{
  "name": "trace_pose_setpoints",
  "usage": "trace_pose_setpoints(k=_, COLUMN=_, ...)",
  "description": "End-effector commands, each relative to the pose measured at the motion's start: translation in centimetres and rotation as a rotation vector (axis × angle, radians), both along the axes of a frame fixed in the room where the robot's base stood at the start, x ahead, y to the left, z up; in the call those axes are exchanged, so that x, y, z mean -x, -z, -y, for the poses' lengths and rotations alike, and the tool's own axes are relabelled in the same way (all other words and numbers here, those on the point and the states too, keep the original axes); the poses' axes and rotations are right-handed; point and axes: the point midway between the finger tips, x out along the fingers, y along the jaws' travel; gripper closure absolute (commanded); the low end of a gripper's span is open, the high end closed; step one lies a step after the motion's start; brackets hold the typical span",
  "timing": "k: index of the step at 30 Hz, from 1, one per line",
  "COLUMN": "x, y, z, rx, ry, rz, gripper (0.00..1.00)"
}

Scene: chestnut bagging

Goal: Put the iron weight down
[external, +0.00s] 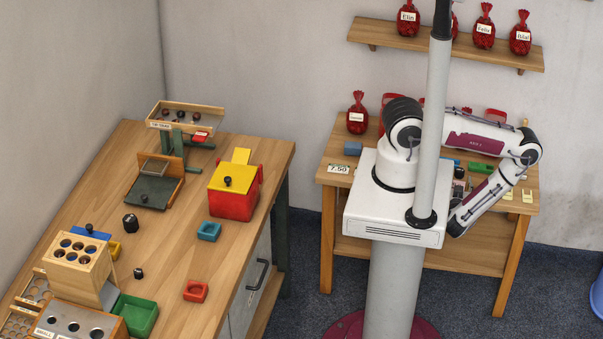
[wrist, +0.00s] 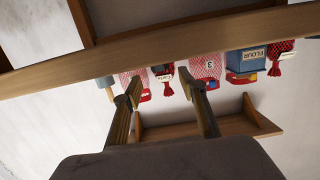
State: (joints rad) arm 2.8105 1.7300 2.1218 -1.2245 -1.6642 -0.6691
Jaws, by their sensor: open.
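A black knobbed weight (external: 131,223), which looks like iron, stands upright on the wooden workbench (external: 262,160) in the external view. A smaller black weight (external: 138,273) stands nearer the front; I cannot tell which one the task means. My gripper (wrist: 164,88) shows in the wrist view with its two fingers spread apart and nothing held between them. In the external view my arm is folded at the right, far from both weights, and the fingertips cannot be made out there.

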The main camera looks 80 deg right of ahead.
Motion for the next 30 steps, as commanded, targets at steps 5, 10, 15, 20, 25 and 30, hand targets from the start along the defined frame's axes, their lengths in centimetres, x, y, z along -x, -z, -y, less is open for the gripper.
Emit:
trace_pose_setpoints(k=5, x=0.1, y=-0.1, z=0.0, rx=0.001, ry=0.001, rz=-0.003, gripper=0.58)
trace_pose_setpoints(k=10, x=1.2, y=-0.8, z=0.4, rx=0.01, ry=0.001, rz=-0.029, gripper=0.58)
trace_pose_setpoints(k=15, x=3.4, y=-2.7, z=1.4, rx=0.04, ry=-0.027, rz=-0.095, gripper=0.58)
trace_pose_setpoints(k=20, x=4.7, y=-4.6, z=2.5, rx=0.057, ry=-0.125, rz=-0.149, gripper=0.58)
trace_pose_setpoints(k=25, x=5.3, y=-5.6, z=3.1, rx=0.02, ry=-0.277, rz=-0.172, gripper=0.58)
trace_pose_setpoints(k=30, x=5.3, y=-4.9, z=2.4, rx=-0.085, ry=-0.431, rz=-0.165, gripper=0.58)
